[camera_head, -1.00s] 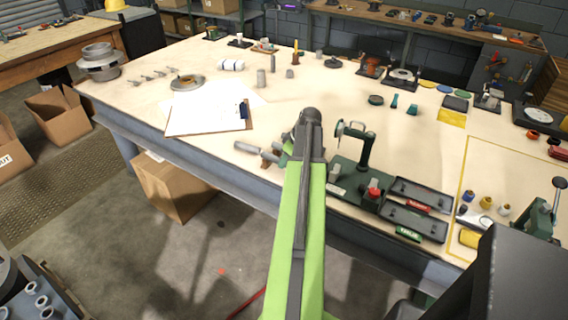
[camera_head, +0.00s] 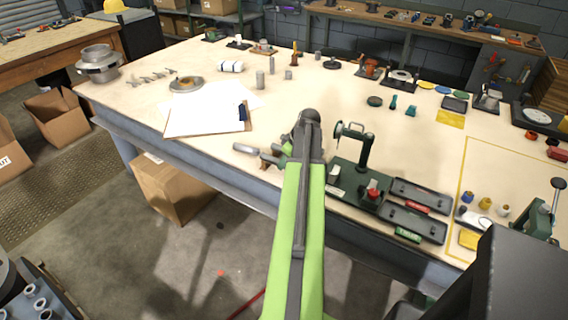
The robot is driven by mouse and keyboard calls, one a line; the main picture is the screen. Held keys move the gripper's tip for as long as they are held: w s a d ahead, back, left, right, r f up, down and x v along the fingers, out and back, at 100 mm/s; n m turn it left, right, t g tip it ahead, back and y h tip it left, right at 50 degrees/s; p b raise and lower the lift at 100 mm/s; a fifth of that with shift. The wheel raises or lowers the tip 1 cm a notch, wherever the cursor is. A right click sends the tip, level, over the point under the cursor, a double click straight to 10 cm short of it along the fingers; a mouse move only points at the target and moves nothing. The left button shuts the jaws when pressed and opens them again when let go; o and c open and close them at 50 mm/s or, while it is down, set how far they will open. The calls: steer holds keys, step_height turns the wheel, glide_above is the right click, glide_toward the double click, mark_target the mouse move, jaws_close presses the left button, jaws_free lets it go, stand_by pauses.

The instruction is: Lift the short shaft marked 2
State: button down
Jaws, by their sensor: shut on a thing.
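My gripper (camera_head: 270,156) is low over the front edge of the workbench, left of the green press, and is partly hidden by my arm. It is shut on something. A short grey cylindrical piece (camera_head: 246,149) lies sideways at its left side, close to the bench top, with a small brownish piece (camera_head: 268,160) beside it. I take the grey piece for the short shaft. No mark 2 is readable, and the contact with the jaws is too small to see clearly.
A clipboard (camera_head: 207,118) lies behind the gripper on the bench (camera_head: 330,95). A green press (camera_head: 362,150) and two dark trays (camera_head: 412,222) stand to the right. Several upright grey cylinders, one of them here (camera_head: 260,80), stand farther back. The middle of the bench is clear.

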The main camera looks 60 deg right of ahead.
steer(key=shift+r, duration=0.15)
step_height(320, 180, up, 4)
steer(key=p, duration=0.4)
steer(key=shift+r+p, duration=0.2)
steer(key=shift+p, duration=0.1)
steer(key=s+r+p, duration=0.6)
steer(key=s, duration=0.5)
steer(key=shift+s+a+r, duration=0.15)
steer(key=shift+s+a, duration=0.15)
steer(key=shift+a, duration=0.15)
